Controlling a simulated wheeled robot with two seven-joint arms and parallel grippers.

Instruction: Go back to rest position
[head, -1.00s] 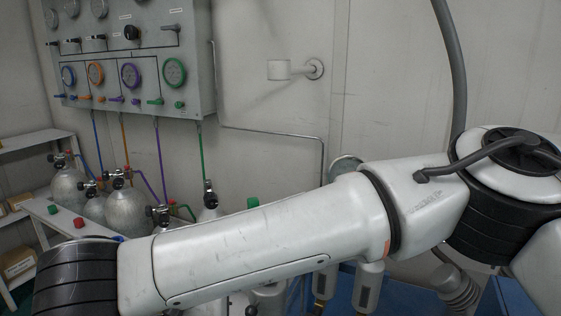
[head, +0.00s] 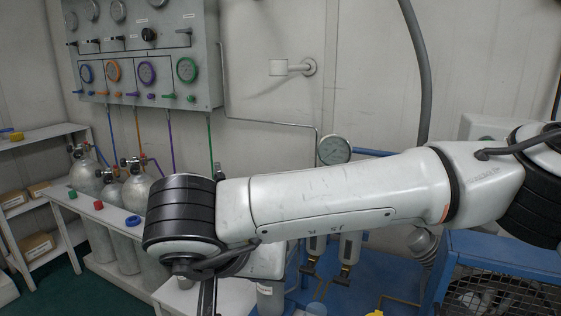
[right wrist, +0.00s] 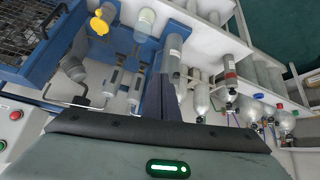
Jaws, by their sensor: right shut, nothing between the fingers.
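My right arm (head: 345,195) crosses the head view from the right edge to the centre left. Its dark joint (head: 185,212) hangs in front of the bench with the cylinders. My right gripper (right wrist: 158,97) shows in the right wrist view as dark fingers pressed together, with nothing between them. It points over the blue equipment and the gas cylinders, and I see no clear contact. My right gripper is not clearly visible in the head view. My left arm and gripper are not in view.
A grey gauge panel (head: 150,55) hangs on the wall above several cylinders (head: 137,190). A white shelf (head: 40,137) stands at far left. A blue-framed mesh unit (head: 500,262) is at lower right. Green floor is open at lower left.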

